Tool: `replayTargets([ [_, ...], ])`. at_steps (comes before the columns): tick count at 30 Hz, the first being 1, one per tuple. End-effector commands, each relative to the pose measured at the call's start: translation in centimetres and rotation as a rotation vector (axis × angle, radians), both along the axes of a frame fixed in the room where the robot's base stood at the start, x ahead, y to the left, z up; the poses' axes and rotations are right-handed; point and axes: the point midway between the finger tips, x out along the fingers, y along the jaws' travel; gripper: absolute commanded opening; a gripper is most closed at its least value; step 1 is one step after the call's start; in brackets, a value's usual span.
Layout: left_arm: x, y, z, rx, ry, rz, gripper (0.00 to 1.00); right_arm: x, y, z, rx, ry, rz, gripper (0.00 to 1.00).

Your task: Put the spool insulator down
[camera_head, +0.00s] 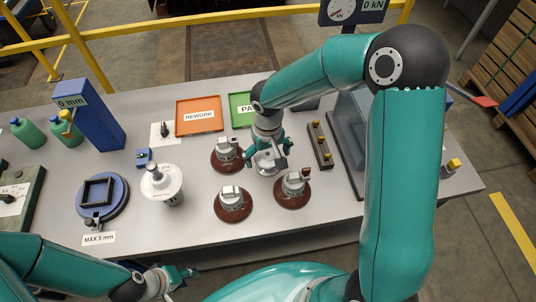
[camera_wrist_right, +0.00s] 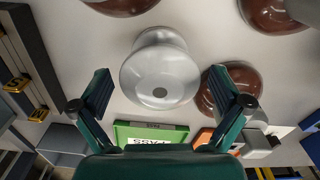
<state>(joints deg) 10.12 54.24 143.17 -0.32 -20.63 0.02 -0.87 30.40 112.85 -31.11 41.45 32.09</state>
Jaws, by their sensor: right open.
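The spool insulator (camera_head: 267,164) is pale grey and glossy, and stands on the table among the brown insulators. In the right wrist view the spool insulator (camera_wrist_right: 158,82) shows its round flange with a dark centre hole, between and slightly beyond the fingertips. My right gripper (camera_head: 266,148) is just above it in the head view, partly hiding it. In the wrist view my right gripper (camera_wrist_right: 160,75) is open, with a gap between each finger and the spool. My left gripper (camera_head: 180,276) is empty off the table's front edge; its opening is unclear.
Brown insulators with metal caps (camera_head: 233,204) stand close around the spool. A white round piece (camera_head: 161,184) is to the left. The orange REWORK tray (camera_head: 199,130) and green PASS tray (camera_head: 237,121) lie behind. A dark rack (camera_head: 320,160) stands to the right.

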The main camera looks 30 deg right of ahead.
Motion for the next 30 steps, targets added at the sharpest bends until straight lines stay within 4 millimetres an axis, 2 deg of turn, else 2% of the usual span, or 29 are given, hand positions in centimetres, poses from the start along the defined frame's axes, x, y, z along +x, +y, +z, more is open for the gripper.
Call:
replayTargets([
  [5, 0.0, 0.0, 0.3, 0.0, 0.0, 0.0, 0.4, 0.1, 0.0, 0.4, 0.0, -0.001, 0.0, 1.0],
  [8, 0.0, 0.0, 0.1, 0.0, 0.0, 0.0, 0.4, 0.2, 0.0, 1.5, -0.001, -0.005, -0.001, 1.0],
  [21, 0.0, 0.0, -0.2, 0.0, 0.0, 0.0, 0.4, 0.1, 0.1, 9.8, 0.0, -0.005, 0.001, 1.0],
  [26, 0.0, 0.0, -0.2, 0.0, 0.0, 0.0, 0.4, 0.1, 0.1, 11.7, 0.0, -0.004, 0.001, 1.0],
  [30, 0.0, 0.0, -0.6, 0.0, 0.0, 0.0, 0.4, -0.9, 0.0, 13.7, -0.005, -0.046, 0.004, 1.0],
])
